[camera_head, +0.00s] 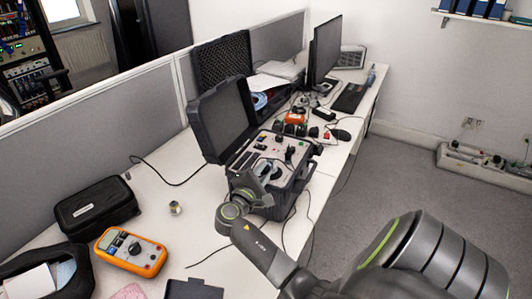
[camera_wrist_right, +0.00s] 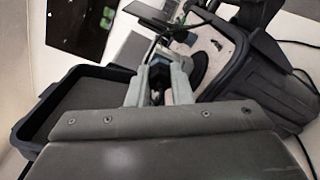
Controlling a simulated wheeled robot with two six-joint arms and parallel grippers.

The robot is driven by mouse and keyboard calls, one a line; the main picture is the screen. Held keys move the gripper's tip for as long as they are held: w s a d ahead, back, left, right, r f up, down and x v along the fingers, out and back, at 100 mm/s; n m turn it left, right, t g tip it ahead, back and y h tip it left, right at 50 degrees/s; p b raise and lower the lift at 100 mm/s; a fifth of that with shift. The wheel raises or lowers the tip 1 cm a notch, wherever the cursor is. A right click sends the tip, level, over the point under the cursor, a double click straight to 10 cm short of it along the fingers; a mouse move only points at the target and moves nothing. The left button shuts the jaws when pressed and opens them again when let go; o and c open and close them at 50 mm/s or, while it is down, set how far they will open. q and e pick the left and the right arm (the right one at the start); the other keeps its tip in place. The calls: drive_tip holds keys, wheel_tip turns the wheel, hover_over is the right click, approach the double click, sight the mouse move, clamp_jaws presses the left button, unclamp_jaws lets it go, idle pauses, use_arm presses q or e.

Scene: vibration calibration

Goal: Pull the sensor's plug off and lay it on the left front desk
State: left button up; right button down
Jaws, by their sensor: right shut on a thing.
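The open black case (camera_head: 277,212) holds a calibrator with a light panel (camera_head: 268,143), standing on the white desks. My right gripper (camera_head: 265,175) reaches over the front part of this panel. In the right wrist view its two fingers (camera_wrist_right: 158,80) are closed around a small dark thing, which looks like the sensor's plug (camera_wrist_right: 158,72). The fingers hide most of it, and the sensor under it is not clear. I cannot tell whether the plug is still joined to the sensor. The left front desk (camera_head: 205,238) is white with a bare middle. My left gripper is not in view.
On the left front desk are an orange multimeter (camera_head: 130,251), a black pouch (camera_head: 96,207), an open dark bag (camera_head: 75,275) and a small metal cylinder (camera_head: 175,208). Loose cables (camera_head: 285,235) hang by the case. A monitor (camera_head: 325,52) stands farther back.

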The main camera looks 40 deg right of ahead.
drive_tip(key=shift+n+p, duration=2.5)
drive_tip(key=shift+p, duration=0.5)
idle(0.4)
drive_tip(key=shift+n+p, duration=2.3)
idle(1.1)
drive_tip(key=shift+s+a, duration=0.2)
drive_tip(key=shift+a, duration=0.35)
idle(0.7)
